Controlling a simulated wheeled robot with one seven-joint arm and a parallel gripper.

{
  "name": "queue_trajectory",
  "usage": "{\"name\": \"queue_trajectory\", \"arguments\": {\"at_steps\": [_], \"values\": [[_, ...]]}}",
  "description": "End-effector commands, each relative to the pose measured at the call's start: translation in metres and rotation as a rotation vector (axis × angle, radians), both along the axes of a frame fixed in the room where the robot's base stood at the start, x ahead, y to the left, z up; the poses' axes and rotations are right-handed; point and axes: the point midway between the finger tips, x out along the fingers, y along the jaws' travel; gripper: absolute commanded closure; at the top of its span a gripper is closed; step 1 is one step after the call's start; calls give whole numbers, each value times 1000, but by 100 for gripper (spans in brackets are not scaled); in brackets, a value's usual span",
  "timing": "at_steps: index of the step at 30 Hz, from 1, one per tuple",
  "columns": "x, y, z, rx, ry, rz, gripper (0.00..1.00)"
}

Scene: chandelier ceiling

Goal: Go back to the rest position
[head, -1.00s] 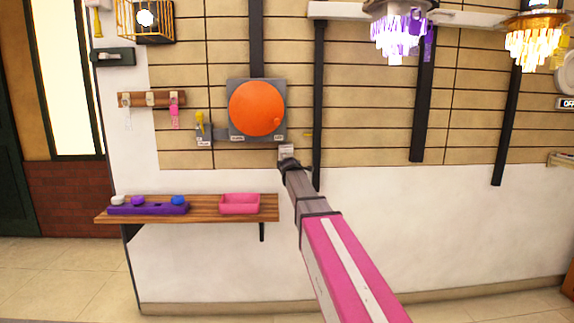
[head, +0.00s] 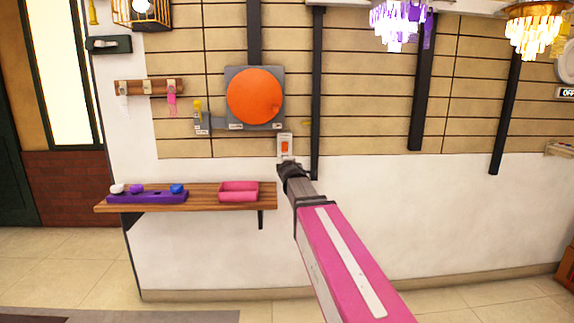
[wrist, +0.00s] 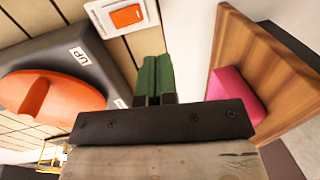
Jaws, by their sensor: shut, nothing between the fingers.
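My gripper (head: 287,170) is at the end of my pink and grey arm, in front of the wall just below a white plate with an orange switch (head: 285,146). In the wrist view its two green fingers (wrist: 153,78) are together with nothing between them. The orange switch also shows in the wrist view (wrist: 127,16), up and to the left of the fingers. I cannot tell whether the gripper touches the wall.
A large orange dial (head: 254,96) is on the wall, upper left of my gripper. A wooden shelf (head: 215,204) to the left carries a pink tray (head: 239,196) and a purple holder (head: 147,197) with small knobs. Chandeliers (head: 398,22) hang upper right.

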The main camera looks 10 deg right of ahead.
Motion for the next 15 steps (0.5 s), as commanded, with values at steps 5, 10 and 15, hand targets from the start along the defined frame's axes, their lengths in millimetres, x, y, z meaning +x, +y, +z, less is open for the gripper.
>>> {"name": "queue_trajectory", "arguments": {"at_steps": [5,10,15], "values": [[0,0,0,0,0,0,100],[-3,-2,-10,26,23,-12,100],[-27,-15,-74,210,170,-107,100]]}}
